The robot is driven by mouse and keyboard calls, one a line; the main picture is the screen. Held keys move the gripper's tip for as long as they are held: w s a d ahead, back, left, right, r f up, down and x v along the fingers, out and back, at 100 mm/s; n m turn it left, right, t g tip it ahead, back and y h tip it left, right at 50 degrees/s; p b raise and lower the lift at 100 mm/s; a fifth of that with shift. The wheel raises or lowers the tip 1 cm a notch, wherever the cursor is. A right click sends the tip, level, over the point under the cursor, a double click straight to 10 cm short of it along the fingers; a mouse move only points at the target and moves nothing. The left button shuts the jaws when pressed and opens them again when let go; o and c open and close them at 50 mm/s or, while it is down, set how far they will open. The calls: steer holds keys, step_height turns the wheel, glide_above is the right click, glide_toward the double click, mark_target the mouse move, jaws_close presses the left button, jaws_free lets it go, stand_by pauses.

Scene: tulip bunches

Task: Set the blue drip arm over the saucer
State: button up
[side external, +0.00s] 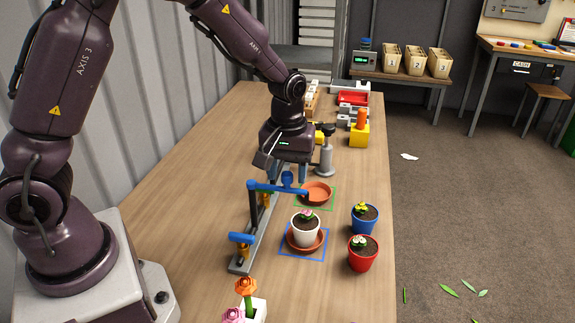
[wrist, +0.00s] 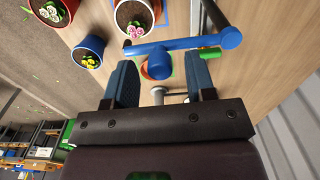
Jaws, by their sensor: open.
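The blue drip arm (side external: 270,188) reaches right from a post on a grey rail; it crosses the wrist view (wrist: 185,46). Its upright knob (side external: 288,177) also shows in the wrist view (wrist: 157,66). The drip arm's right end overlaps the near left edge of the empty terracotta saucer (side external: 318,192) in the side view; I cannot tell if it is truly above it. The saucer sits in a green outline. My gripper (wrist: 160,76) is open, with the knob between its fingers in the wrist view. I see no contact.
A white pot (side external: 305,232) stands on another saucer inside a blue outline. A blue pot (side external: 364,218) and a red pot (side external: 362,254) stand to its right. A second blue handle (side external: 241,237) is at the rail's near end. A grey stand (side external: 325,158) is behind the saucer.

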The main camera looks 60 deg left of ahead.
mark_target(288, 173)
step_height(288, 173, up, 13)
stand_by(0.4)
stand_by(0.4)
steer(key=s+r+m+t, duration=0.2)
steer(key=s+m, duration=0.2)
steer(key=s, duration=0.5)
steer(key=s+d+r+m+t, duration=0.1)
steer(key=s+r+m+t, duration=0.2)
steer(key=s, duration=0.6)
steer(key=shift+s+d+r+m+t, duration=0.25)
steer(key=shift+s+r+m+t, duration=0.1)
steer(key=shift+m, duration=0.75)
stand_by(0.7)
